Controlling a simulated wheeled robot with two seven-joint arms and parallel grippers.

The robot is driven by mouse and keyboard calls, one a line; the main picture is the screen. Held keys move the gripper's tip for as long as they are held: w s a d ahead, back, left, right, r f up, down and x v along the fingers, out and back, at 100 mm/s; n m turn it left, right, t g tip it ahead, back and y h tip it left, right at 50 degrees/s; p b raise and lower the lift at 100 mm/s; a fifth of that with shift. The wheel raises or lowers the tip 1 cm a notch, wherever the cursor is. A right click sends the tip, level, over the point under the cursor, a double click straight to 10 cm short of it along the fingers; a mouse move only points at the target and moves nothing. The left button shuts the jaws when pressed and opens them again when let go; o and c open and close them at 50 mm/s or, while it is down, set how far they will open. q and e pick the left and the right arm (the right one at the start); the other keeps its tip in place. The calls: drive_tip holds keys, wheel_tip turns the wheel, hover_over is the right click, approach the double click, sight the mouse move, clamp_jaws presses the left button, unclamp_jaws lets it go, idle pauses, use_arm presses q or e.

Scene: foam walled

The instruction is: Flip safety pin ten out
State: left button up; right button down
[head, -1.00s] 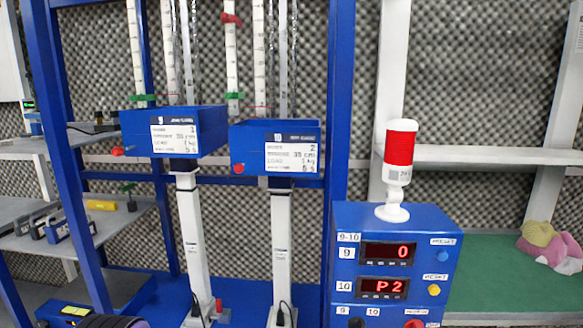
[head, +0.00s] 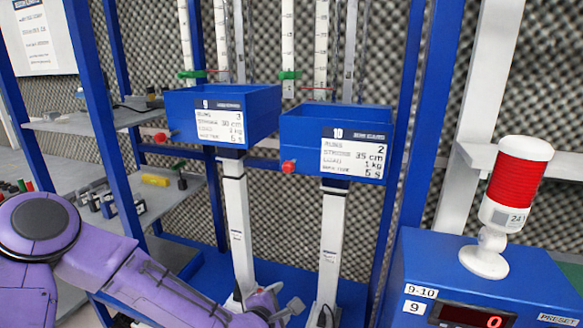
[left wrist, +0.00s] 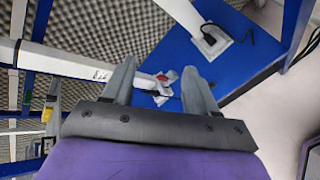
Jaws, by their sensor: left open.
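Box 10 (head: 333,140) is blue with a white label and stands on a white column (head: 334,245). A red knob (head: 289,167) sticks out at its lower left; I cannot tell whether this is safety pin ten. My left gripper (head: 290,308) is low in the head view, near the foot of column 9 and well below box 10. In the left wrist view its fingers (left wrist: 159,68) are apart and empty. A small red part (left wrist: 167,76) at a column foot shows between them, beyond the fingers. My right gripper is not in view.
Box 9 (head: 222,115) stands left of box 10, with its own red knob (head: 161,137). A blue control box (head: 480,270) with a red lamp (head: 517,175) stands at the right. Blue uprights (head: 405,180) frame the columns. Shelves (head: 160,190) are at the left.

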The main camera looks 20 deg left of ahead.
use_arm(q)
drive_tip(key=w+a+r+n+t+p, duration=0.1)
drive_tip(key=w+r+n+t, duration=0.15)
drive_tip(key=r, duration=0.65)
drive_tip(key=w+a+r+n+t, duration=0.1)
drive_tip(key=w+r+n+t, duration=0.15)
drive_tip(key=r, duration=0.75)
drive_tip(key=n, duration=0.4)
approach(287, 168)
drive_tip(key=w, duration=0.1)
drive_tip(key=shift+t, duration=0.4)
drive_tip(key=w+p, duration=0.1)
drive_tip(key=w, duration=0.2)
drive_tip(key=w+p, duration=0.1)
drive_tip(key=w, duration=0.2)
drive_tip(key=w+p, duration=0.2)
drive_tip(key=w, duration=0.2)
drive_tip(key=shift+d+f, duration=0.15)
drive_tip(key=shift+f, duration=0.2)
drive_tip(key=shift+w+f, duration=0.1)
drive_tip(key=shift+w, duration=0.2)
